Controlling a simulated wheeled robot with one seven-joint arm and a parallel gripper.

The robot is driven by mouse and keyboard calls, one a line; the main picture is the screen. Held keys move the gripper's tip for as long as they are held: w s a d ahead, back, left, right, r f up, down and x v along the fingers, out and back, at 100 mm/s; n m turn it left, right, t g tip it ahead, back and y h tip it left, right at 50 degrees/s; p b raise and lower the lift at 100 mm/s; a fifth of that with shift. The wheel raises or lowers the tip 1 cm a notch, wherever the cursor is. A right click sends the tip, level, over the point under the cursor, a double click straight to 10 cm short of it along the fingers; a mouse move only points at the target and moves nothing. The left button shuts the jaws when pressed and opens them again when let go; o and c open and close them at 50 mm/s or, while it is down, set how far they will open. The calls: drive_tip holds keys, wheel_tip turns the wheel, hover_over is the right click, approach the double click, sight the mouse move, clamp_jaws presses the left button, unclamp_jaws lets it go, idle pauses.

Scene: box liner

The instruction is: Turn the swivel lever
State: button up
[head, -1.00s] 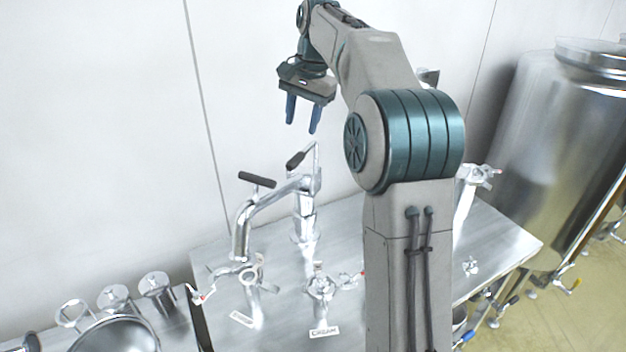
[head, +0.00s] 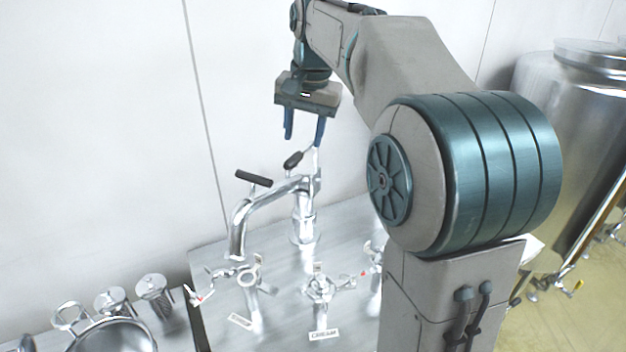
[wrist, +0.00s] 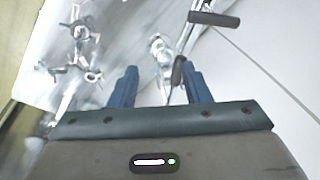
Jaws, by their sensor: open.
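A chrome swivel tap with a bent spout (head: 238,230) stands on a pillar (head: 303,225) at the back of the steel table. One black-handled lever (head: 293,160) sits near the top of the pillar; a second black handle (head: 254,178) sits above the spout. My gripper (head: 303,140) is open and empty, pointing down just above the pillar-side lever. In the wrist view, that lever's black grip (wrist: 178,72) shows between my blue fingers (wrist: 161,76), closer to the right one; no contact is visible. The spout's black handle (wrist: 214,19) lies beyond, to the upper right. I cannot tell which handle is the swivel lever.
Other chrome valves (head: 319,287) with labels stand on the steel table (head: 275,312). A steel bowl (head: 112,337) is at the lower left. A large steel tank (head: 570,120) stands at the right. A white wall (head: 100,120) is close behind.

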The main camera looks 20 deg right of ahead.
drive_tip(key=s+f+n+b, duration=0.1)
drive_tip(key=s+f+n, duration=0.1)
drive_tip(key=s+f, duration=0.3)
drive_tip(key=s, duration=0.3)
drive_tip(key=shift+s+a+f+t+h, duration=0.2)
drive_tip(key=shift+a+t+h, duration=0.1)
drive_tip(key=shift+a+t, duration=0.1)
